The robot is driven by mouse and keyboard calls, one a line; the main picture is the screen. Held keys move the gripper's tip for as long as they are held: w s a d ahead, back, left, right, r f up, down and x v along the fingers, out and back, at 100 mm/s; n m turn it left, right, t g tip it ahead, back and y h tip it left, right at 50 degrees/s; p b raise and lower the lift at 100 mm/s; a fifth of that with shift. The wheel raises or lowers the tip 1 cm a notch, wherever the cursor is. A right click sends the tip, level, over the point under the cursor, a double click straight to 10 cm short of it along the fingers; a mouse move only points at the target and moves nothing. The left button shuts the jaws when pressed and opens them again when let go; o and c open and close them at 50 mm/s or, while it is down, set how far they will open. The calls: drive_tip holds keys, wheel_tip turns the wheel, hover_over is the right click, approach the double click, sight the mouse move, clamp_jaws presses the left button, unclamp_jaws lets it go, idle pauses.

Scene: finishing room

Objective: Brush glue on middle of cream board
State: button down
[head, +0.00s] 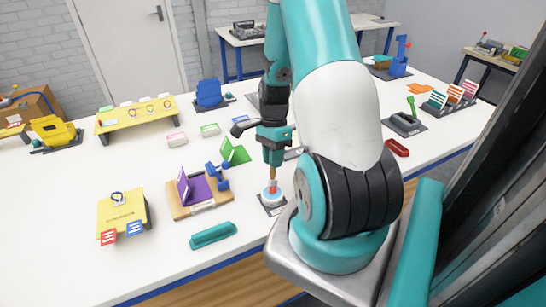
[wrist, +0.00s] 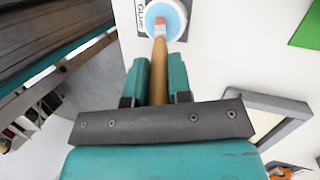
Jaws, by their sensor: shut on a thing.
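My gripper (head: 273,160) is shut on the wooden handle of a brush (head: 272,174), which points down. The brush also shows in the wrist view (wrist: 159,65), with a red ferrule and pale bristles. Its tip is over the blue glue in a round white glue pot (head: 266,201), also seen in the wrist view (wrist: 182,34); I cannot tell how deep it reaches. The pot stands on a dark mat marked "Glue". A pale board in a grey frame (wrist: 289,105) lies to the right in the wrist view. I cannot tell for sure whether it is the cream board.
A wooden base with a purple panel (head: 196,186) and blue clamp stands left of the pot. A teal block (head: 212,235) lies near the front edge. A green angled piece (head: 236,152) stands behind. A yellow box (head: 122,213) is further left. Clear white table lies between.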

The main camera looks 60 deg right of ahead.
idle(0.5)
wheel_tip(320, 180, up, 7)
drive_tip(key=p, duration=0.6)
drive_tip(key=shift+s, duration=0.1)
idle(0.8)
